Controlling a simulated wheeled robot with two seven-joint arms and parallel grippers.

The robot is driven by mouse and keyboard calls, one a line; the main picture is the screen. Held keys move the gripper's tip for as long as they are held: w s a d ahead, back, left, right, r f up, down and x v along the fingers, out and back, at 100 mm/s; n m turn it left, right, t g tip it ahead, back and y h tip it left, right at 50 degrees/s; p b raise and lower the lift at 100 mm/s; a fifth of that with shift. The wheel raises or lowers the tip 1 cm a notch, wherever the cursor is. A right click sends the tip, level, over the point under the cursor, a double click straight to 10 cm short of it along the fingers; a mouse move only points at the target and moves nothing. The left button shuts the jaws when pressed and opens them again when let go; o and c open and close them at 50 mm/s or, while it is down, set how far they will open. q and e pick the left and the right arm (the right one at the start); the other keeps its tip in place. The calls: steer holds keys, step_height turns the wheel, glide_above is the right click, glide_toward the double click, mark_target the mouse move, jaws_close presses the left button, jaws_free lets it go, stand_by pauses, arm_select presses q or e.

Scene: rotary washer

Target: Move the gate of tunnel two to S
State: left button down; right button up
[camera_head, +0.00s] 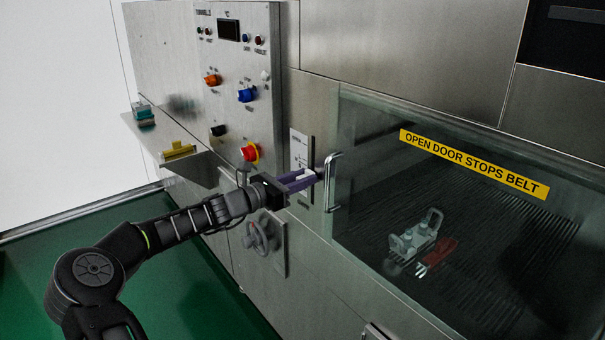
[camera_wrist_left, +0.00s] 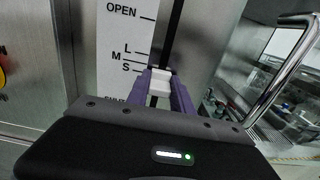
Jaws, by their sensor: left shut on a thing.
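The gate scale (camera_head: 298,148) is a white plate on the steel front, left of the glass door. In the left wrist view the scale (camera_wrist_left: 118,45) reads OPEN at the top, then L, M, S and a partly hidden lowest word. A dark vertical slot (camera_wrist_left: 174,30) runs to its right. My left gripper (camera_head: 309,179) has purple fingers, shut on the white gate handle (camera_wrist_left: 160,82) at the slot. The handle appears near or just below the S mark; the slanted view hides its exact level. My right gripper is not in view.
The glass door (camera_head: 460,220) with its upright bar handle (camera_head: 332,183) is close to the right of my left gripper. A control panel (camera_head: 240,80) with knobs and a red button (camera_head: 250,153) is to the left. A handwheel (camera_head: 262,236) is below.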

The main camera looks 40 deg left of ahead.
arm_select(q)
steer(key=shift+r, duration=0.35)
steer(key=c, duration=1.1)
jaws_free()
steer(key=shift+s+f, duration=0.1)
steer(key=shift+s, duration=0.05)
steer(key=shift+s+a, duration=0.2)
steer(key=shift+s, duration=0.05)
steer(key=b+v, duration=0.1)
steer(key=v, duration=0.6)
steer(key=shift+d, duration=0.1)
steer(key=shift+c, duration=0.4)
